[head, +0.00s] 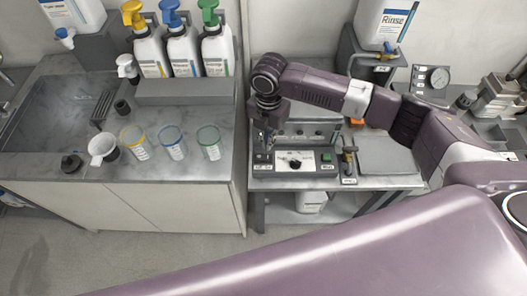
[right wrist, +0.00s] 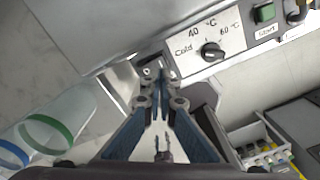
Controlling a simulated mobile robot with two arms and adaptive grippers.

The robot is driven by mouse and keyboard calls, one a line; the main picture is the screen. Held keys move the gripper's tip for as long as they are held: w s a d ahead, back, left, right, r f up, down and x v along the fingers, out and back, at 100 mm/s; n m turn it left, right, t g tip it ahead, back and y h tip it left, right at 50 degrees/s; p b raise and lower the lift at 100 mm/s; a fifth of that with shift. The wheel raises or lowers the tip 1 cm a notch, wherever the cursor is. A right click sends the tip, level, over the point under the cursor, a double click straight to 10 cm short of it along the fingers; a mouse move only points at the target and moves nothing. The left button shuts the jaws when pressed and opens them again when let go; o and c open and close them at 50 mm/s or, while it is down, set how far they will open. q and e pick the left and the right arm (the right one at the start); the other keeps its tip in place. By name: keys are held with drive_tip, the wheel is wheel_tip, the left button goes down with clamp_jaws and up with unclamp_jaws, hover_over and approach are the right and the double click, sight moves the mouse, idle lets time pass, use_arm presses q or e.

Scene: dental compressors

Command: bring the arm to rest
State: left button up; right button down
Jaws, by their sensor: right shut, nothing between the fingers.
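My right arm reaches in from the right in the head view and bends down at its wrist. My right gripper (head: 268,143) points down at the left part of a control panel (head: 285,168) with a dial and a green button. In the right wrist view the blue fingers of the gripper (right wrist: 160,85) are together, with nothing between them. Their tips are near a small switch at the panel's left end; I cannot tell whether they touch it. The panel's dial (right wrist: 212,52) shows "Cold", "40" and "60 °C" marks. My left gripper is not in view.
Left of the panel is a counter (head: 195,170) with a sink (head: 55,110), several colour-rimmed cups and three pump bottles (head: 183,50). A "Rinse" container (head: 385,22) stands behind my arm. A gauge (head: 438,77) is at the right. Floor shows below the counter.

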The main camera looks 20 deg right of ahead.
drive_tip(key=shift+r, duration=0.5)
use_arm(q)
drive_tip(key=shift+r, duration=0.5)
use_arm(e)
drive_tip(key=shift+f, duration=0.1)
